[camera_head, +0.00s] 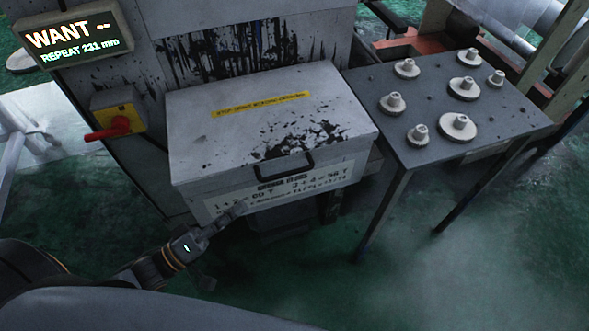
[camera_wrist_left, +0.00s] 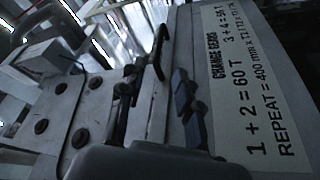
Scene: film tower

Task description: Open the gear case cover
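The gear case (camera_head: 260,190) is a grey box with a label on its front. Its cover (camera_head: 235,95) is closed, with a yellow strip and dark oil stains on top. A dark handle (camera_head: 283,165) is at the cover's front edge; it also shows in the left wrist view (camera_wrist_left: 159,50), ahead of the fingers. My left gripper (camera_head: 238,210) is in front of the case, below and left of the handle and apart from it. In the left wrist view its two fingers (camera_wrist_left: 155,100) are spread with nothing between them. My right gripper is not in view.
A metal table (camera_head: 480,115) with several pale gears stands right of the case. A red-handled switch (camera_head: 108,130) on a yellow plate is to the left, below a lit display (camera_head: 75,38). Green floor (camera_head: 420,270) is clear at the front right.

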